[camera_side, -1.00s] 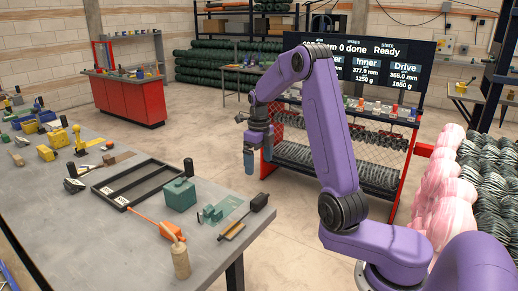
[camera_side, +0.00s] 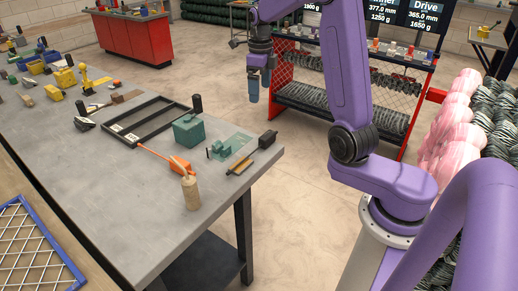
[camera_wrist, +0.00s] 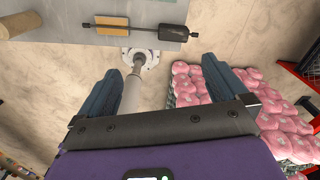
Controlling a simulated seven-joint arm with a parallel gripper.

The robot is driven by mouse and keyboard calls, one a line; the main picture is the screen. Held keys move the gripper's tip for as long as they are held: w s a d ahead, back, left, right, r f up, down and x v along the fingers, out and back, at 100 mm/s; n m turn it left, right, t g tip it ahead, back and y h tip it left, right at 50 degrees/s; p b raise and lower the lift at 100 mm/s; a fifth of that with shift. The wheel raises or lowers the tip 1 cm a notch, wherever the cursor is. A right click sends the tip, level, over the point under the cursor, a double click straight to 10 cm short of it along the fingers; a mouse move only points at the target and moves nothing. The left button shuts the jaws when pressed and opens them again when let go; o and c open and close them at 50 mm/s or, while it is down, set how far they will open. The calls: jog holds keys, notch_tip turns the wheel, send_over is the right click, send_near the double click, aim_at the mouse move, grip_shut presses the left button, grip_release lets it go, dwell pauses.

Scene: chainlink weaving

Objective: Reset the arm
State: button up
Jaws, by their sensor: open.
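My purple arm stands to the right of the grey workbench (camera_side: 95,190) in the side view. My gripper (camera_side: 254,98) hangs down past the bench's far right corner, over open floor, apart from the bench. In the wrist view my gripper (camera_wrist: 130,92) shows two blue fingers spread wide with nothing between them. Below it in that view are the concrete floor and the edge of the bench.
The bench holds a black frame (camera_side: 117,130), a green block (camera_side: 188,130), a wooden-handled tool (camera_side: 190,192) and several small tools. A red rack (camera_side: 410,112) with wire coils stands behind my arm. Pink bundles (camera_side: 452,135) lie at right. A blue-edged mesh panel (camera_side: 40,250) is at lower left.

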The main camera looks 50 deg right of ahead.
jog(key=s+a+n, duration=0.5)
jog(key=a+n, duration=0.4)
jog(key=n, duration=0.3)
jog(key=s+a+n, duration=0.4)
jog(key=a+n, duration=0.5)
jog(key=n, duration=0.2)
jog(key=s+a+f+n, duration=0.1)
jog(key=s+f+n, duration=0.1)
jog(key=s+n, duration=1.9)
jog(key=shift+n, duration=0.7)
